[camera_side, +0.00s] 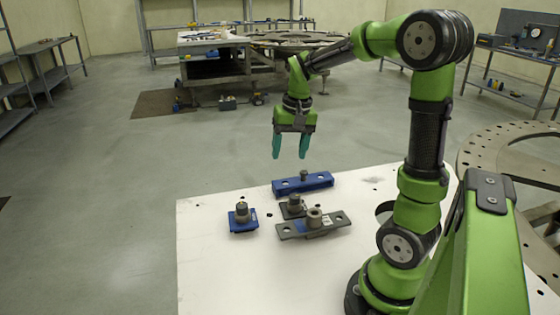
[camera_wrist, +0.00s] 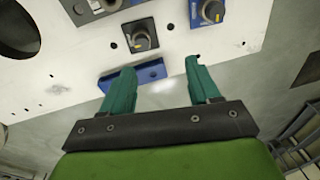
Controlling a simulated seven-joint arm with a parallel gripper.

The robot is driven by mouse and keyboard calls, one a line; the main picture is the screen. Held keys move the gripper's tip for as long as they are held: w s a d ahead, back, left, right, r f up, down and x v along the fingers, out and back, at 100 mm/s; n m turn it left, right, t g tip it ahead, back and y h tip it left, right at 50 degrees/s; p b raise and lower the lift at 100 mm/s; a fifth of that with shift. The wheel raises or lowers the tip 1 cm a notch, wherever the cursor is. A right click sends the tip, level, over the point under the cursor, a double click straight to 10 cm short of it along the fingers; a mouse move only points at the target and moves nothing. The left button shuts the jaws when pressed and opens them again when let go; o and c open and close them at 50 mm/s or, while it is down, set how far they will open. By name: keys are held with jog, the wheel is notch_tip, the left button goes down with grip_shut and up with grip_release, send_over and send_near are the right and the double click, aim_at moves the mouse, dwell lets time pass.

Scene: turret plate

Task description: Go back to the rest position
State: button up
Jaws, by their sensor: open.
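My gripper (camera_side: 290,146) has two teal fingers and hangs over the far edge of the white table (camera_side: 210,275). It is open with nothing between the fingers. It also shows in the wrist view (camera_wrist: 160,80). A long blue bracket (camera_side: 290,187) with a dark peg lies on the table below and near the gripper. In the wrist view the blue bracket (camera_wrist: 150,73) is partly hidden by the left finger.
A blue base with a metal knob (camera_side: 241,215), a dark base with a knob (camera_side: 294,204) and a grey plate with a round boss (camera_side: 316,222) stand on the table. A large perforated ring (camera_side: 490,150) stands at right. The table's front left is clear.

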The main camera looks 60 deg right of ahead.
jog(key=s+a+r+n+t+y, duration=0.1)
jog(key=s+a+r+n+t, duration=0.1)
jog(key=a, duration=0.8)
jog(key=s+a+r+n+t, duration=0.2)
jog(key=s+a+n+t, duration=0.1)
jog(key=a, duration=0.6)
jog(key=shift+s+a+r+n+t+y, duration=0.3)
jog(key=shift+s+a+n+y, duration=0.15)
jog(key=shift+s, duration=0.75)
jog(key=shift+d, duration=0.1)
